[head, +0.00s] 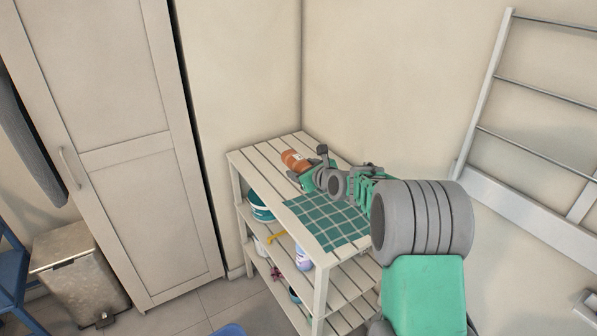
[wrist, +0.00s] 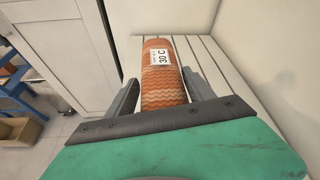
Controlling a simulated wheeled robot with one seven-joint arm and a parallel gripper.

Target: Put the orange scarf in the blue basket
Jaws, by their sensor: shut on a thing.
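The orange scarf (head: 295,160) is a rolled, wavy-patterned bundle at the back of the slatted shelf's top. In the wrist view the scarf (wrist: 162,80) carries a white tag reading "30 C". My gripper (head: 303,170) is shut on the scarf, with one finger on each side of it in the wrist view (wrist: 162,96). The scarf is over the slats; whether it touches them I cannot tell. A blue rounded edge (head: 229,330) shows at the bottom of the head view, mostly cut off; it may be the blue basket.
The slatted shelf unit (head: 250,157) has a green checked cloth (head: 328,222) on top. Lower shelves hold a teal-and-white tub (head: 261,207), a bottle (head: 303,258) and small items. A cabinet (head: 120,150), metal bin (head: 78,272) and blue chair or stool (head: 12,275) stand left. A wall rack (head: 488,95) is right.

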